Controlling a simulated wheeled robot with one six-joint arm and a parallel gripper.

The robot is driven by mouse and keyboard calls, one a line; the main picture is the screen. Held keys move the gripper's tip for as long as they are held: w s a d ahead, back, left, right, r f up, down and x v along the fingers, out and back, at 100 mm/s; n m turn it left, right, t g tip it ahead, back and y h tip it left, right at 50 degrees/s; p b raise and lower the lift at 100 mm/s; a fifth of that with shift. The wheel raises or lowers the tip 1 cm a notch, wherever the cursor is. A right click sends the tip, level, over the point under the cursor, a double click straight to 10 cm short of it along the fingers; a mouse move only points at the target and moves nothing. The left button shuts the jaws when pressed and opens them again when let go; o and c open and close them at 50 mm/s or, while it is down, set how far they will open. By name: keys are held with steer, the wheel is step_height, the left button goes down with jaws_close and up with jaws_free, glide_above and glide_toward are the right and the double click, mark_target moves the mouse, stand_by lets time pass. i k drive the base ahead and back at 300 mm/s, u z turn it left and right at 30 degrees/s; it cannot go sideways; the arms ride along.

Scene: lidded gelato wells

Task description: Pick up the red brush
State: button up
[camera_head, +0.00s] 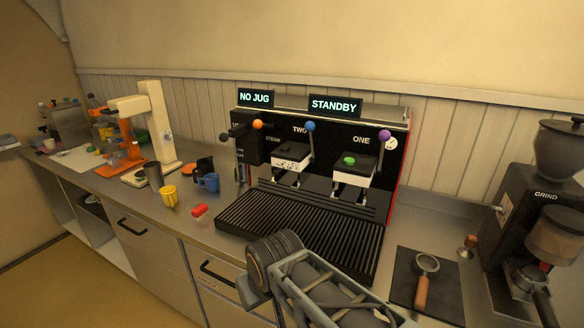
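A small red object with a pale lower edge, which looks like the red brush (199,210), lies on the steel counter. It is just left of the coffee machine's drip tray and in front of the blue mug. Nothing covers it. Part of my grey arm shows at the bottom centre, over the counter's front edge and right of the red object. I can make out no gripper fingers, so whether my gripper is open or shut does not show.
The coffee machine's black drip tray (300,227) stands right of the brush. A portafilter (424,280) lies on a dark mat beside the grinder (530,205). Bare counter surrounds the brush.

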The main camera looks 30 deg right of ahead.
mark_target(198, 214)
steer(key=u, duration=0.55)
steer(key=k, duration=1.25)
steer(key=u, duration=0.85)
steer(key=i, duration=3.35)
steer(key=z, duration=0.95)
steer(key=i, duration=0.95)
steer(key=z, duration=1.7)
steer(key=i, duration=0.65)
steer(key=z, duration=0.45)
